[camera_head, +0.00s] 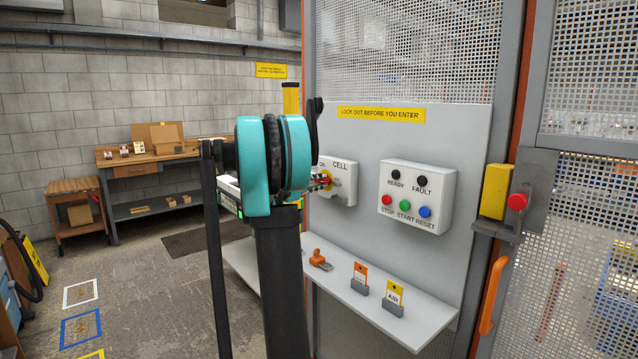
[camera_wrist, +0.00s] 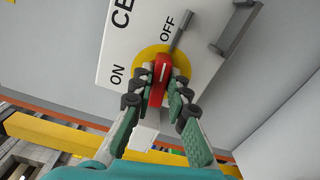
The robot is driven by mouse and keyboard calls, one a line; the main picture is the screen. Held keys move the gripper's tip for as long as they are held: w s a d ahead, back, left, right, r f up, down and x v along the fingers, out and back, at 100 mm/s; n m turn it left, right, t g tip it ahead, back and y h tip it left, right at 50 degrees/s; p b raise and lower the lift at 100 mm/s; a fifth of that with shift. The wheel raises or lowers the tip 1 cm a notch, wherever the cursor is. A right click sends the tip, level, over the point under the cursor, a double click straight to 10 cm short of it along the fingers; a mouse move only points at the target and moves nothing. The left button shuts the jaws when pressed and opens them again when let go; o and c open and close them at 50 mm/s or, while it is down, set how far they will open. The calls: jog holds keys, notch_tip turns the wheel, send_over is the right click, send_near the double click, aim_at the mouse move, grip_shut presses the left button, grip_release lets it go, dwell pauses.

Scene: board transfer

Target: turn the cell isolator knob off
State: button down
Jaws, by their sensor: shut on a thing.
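The cell isolator is a white box (camera_head: 347,168) marked CELL on the grey panel. Its red knob (camera_wrist: 161,71) sits on a yellow disc (camera_wrist: 150,51) in the wrist view, between the words ON and OFF. My gripper (camera_wrist: 159,86) is shut on the red knob, with a finger on each side. The knob's handle stands nearly upright in the wrist picture, and a small white mark shows on it. In the head view my arm covers part of the box, and only a bit of the knob (camera_head: 327,180) shows.
A push-button box (camera_head: 417,198) stands right of the isolator. Below, a shelf (camera_head: 345,284) holds an orange padlock (camera_head: 319,260) and two tags in holders, orange (camera_head: 360,274) and yellow (camera_head: 394,294). A grey hasp (camera_wrist: 233,30) juts from the isolator box. A mesh gate stands right.

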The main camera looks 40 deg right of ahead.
jog(key=shift+f+m, duration=0.1)
jog(key=shift+m, duration=0.8)
jog(key=c, duration=1.5)
grip_release()
jog(key=shift+a, duration=0.1)
jog(key=a, duration=0.8)
jog(key=s+a, duration=0.1)
jog(key=a, duration=0.2)
jog(key=shift+a, duration=0.4)
